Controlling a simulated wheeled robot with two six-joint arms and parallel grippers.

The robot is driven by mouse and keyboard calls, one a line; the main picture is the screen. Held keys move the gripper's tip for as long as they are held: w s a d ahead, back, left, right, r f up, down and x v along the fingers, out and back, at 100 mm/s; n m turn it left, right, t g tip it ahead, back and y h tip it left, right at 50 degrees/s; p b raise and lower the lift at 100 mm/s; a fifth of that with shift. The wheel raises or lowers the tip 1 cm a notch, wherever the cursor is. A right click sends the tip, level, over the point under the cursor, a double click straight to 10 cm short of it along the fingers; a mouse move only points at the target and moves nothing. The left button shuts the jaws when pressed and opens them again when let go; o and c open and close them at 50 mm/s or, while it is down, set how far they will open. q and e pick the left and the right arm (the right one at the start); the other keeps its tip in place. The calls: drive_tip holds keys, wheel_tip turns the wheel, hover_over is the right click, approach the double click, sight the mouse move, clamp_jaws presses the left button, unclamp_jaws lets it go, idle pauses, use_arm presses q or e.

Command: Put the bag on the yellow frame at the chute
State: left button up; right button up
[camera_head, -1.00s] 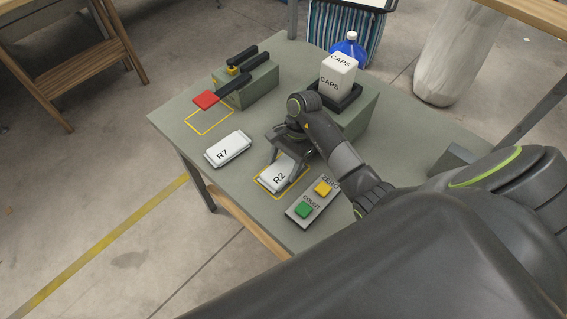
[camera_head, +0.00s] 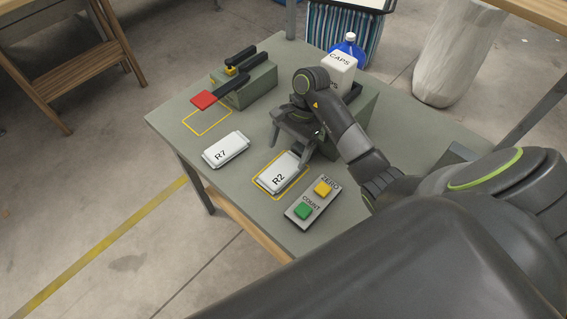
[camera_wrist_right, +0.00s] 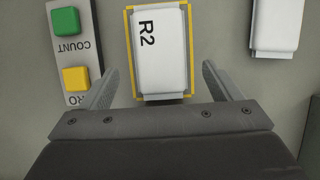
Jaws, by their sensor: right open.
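A white bag-like pack marked R2 (camera_head: 279,173) lies flat inside a yellow frame (camera_head: 277,199) on the grey-green table. It also shows in the right wrist view (camera_wrist_right: 160,50), with the yellow outline around it. My right gripper (camera_head: 289,150) is open and empty, just above and behind R2, clear of it. In the right wrist view its two fingers (camera_wrist_right: 160,72) stand apart on either side of R2's near end. A second white pack marked R7 (camera_head: 226,150) lies to the left, outside any frame. My left gripper is out of view.
A panel with a green COUNT button (camera_head: 303,211) and a yellow ZERO button (camera_head: 322,188) sits right of R2. A white CAPS box (camera_head: 341,66) stands behind my gripper. A device with a red pad (camera_head: 204,99) is at the back left, by an empty yellow frame (camera_head: 207,122).

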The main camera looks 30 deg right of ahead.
drive_tip(key=p+v, duration=0.3)
drive_tip(key=v, duration=0.3)
drive_tip(key=shift+r, duration=0.15)
idle(0.4)
